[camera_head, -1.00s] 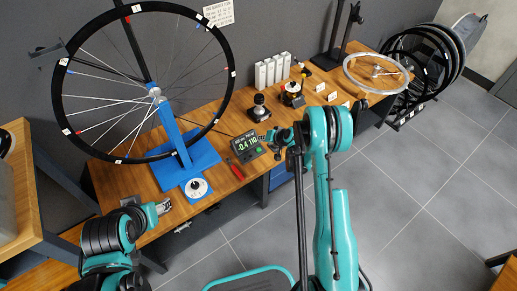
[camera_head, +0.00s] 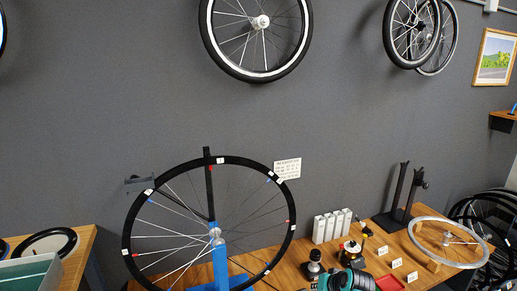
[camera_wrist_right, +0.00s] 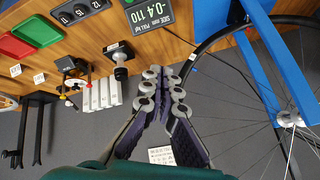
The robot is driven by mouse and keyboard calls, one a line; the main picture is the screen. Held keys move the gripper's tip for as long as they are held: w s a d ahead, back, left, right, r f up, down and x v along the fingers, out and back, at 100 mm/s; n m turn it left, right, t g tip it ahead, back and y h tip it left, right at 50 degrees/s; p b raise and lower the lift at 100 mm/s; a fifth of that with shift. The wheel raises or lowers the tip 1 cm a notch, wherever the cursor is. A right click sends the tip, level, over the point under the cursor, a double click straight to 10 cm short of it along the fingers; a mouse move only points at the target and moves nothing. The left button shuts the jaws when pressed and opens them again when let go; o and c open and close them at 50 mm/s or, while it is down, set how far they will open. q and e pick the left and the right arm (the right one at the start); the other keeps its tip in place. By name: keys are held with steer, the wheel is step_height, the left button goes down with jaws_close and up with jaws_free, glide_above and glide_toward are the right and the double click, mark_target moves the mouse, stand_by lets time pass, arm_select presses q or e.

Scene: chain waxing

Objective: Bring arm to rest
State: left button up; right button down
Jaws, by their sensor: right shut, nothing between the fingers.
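My right gripper (camera_wrist_right: 163,82) is in the right wrist view, its two fingers closed together and empty. It points toward the bench top, near a dark digital display (camera_wrist_right: 152,12) and a small dark metal tool with a round base (camera_wrist_right: 121,72). It touches nothing that I can see. In the head view only a teal part of my right arm (camera_head: 347,281) shows at the bottom edge, and the fingers are not clear there. My left arm and gripper are out of both views.
A black-rimmed wheel (camera_head: 131,219) stands in a blue truing stand (camera_head: 220,266). White boxes (camera_head: 319,229), a black stand (camera_head: 388,221) and a silver rim (camera_head: 416,247) are on the wooden bench to the right. Wheels hang on the grey wall (camera_head: 120,110).

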steer(key=s+r+n+h, duration=0.1)
steer(key=s+r, duration=0.2)
steer(key=s, duration=1)
steer(key=s+a+r+n+h, duration=0.1)
steer(key=s+r, duration=0.2)
steer(key=s, duration=1)
steer(key=shift+r, duration=0.3)
